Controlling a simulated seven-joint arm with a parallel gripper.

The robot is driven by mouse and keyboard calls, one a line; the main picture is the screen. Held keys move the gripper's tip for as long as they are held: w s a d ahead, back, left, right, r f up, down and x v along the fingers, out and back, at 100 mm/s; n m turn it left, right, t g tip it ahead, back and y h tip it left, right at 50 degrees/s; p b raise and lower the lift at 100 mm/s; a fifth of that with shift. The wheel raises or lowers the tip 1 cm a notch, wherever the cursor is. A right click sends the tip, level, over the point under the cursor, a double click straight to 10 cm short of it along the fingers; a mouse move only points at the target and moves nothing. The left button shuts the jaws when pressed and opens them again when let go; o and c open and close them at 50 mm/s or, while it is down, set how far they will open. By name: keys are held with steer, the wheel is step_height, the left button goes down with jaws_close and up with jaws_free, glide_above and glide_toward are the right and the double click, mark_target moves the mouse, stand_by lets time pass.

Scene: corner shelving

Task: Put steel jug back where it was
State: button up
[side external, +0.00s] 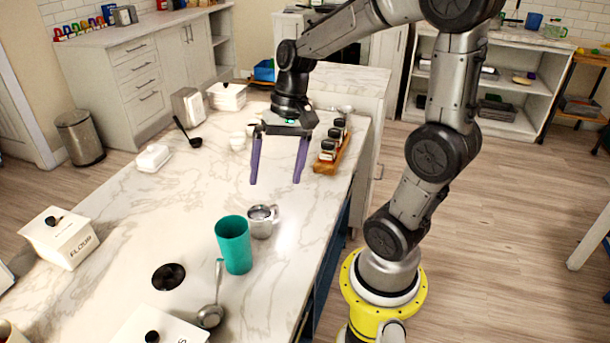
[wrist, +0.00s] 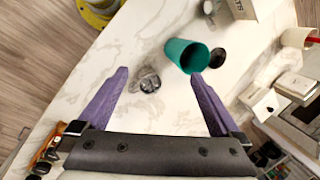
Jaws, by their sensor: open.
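The steel jug (side external: 261,221) stands upright on the marble counter (side external: 200,235), just right of and behind a teal cup (side external: 234,246). In the wrist view the jug (wrist: 147,80) shows between my finger tips, beyond them. The teal cup also shows in the wrist view (wrist: 186,55), to the right of the jug. My gripper (side external: 276,182) has purple fingers spread wide and empty. It hangs above the counter, behind the jug in the side view and apart from it. It also shows in the wrist view (wrist: 159,72).
A wooden spice rack (side external: 333,155) with jars stands near the counter's right edge. A ladle (side external: 212,312) lies in front of the cup. A black round hole or dish (side external: 168,277), a flour canister (side external: 60,237) and a butter dish (side external: 153,158) are left. Counter beneath my gripper looks clear.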

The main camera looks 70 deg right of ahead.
steer(key=s+a+r+n+t+h, duration=0.2)
steer(key=s+a+r+n+t, duration=0.2)
steer(key=s+n, duration=0.4)
steer(key=shift+a+r+n+h, duration=0.3)
steer(key=shift+a+n, duration=0.6)
steer(key=shift+n, duration=0.1)
